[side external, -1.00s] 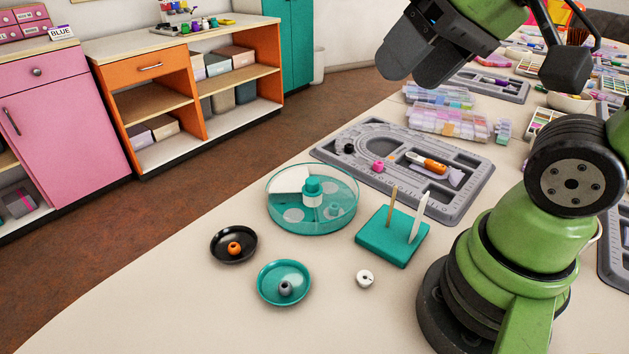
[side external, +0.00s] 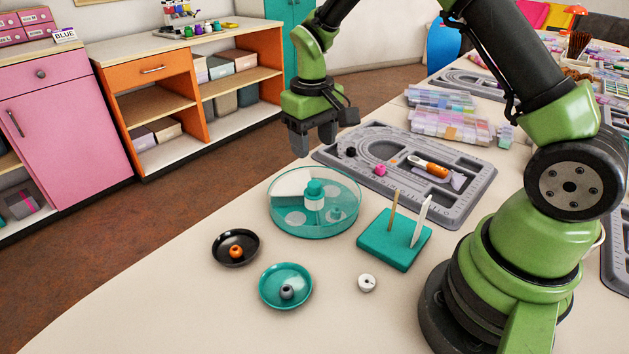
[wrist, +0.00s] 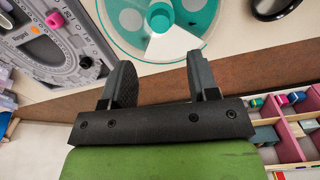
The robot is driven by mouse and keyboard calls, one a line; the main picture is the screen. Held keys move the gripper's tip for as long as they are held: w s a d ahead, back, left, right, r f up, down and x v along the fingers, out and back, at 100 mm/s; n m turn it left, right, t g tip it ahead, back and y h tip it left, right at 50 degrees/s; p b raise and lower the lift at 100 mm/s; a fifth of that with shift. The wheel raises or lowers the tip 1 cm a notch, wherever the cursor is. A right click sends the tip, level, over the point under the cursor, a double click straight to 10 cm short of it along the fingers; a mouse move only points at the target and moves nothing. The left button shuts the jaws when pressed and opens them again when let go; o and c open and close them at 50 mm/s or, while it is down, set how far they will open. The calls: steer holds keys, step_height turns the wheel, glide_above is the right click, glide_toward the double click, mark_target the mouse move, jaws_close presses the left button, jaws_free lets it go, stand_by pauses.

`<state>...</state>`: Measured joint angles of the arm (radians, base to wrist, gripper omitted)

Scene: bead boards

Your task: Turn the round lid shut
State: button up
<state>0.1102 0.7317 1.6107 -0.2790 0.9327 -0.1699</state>
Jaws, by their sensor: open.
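The round lid (side external: 338,190) is see-through teal with a raised teal knob (side external: 314,189) at its centre. It sits on a round teal box (side external: 300,231). A pale white wedge (side external: 292,182) shows at the back left of the lid, and paler round patches show elsewhere. In the wrist view the lid (wrist: 123,22) is cut by the top edge, and the white wedge (wrist: 172,44) points down toward my fingers. My gripper (side external: 313,141) is open and empty. It hangs above and behind the box, apart from it, fingers down. Its fingers also show in the wrist view (wrist: 160,72).
A grey bead board (side external: 465,205) lies behind right of the box. A teal block (side external: 390,250) with two upright sticks stands right. A black dish (side external: 222,254) with an orange bead, a teal dish (side external: 268,293) with a grey bead and a white bead (side external: 367,283) lie in front.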

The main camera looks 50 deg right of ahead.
mark_target(315, 184)
step_height(315, 184, down, 10)
steer(key=shift+d+r, duration=0.1)
steer(key=shift+r, duration=0.1)
jaws_close()
stand_by(0.4)
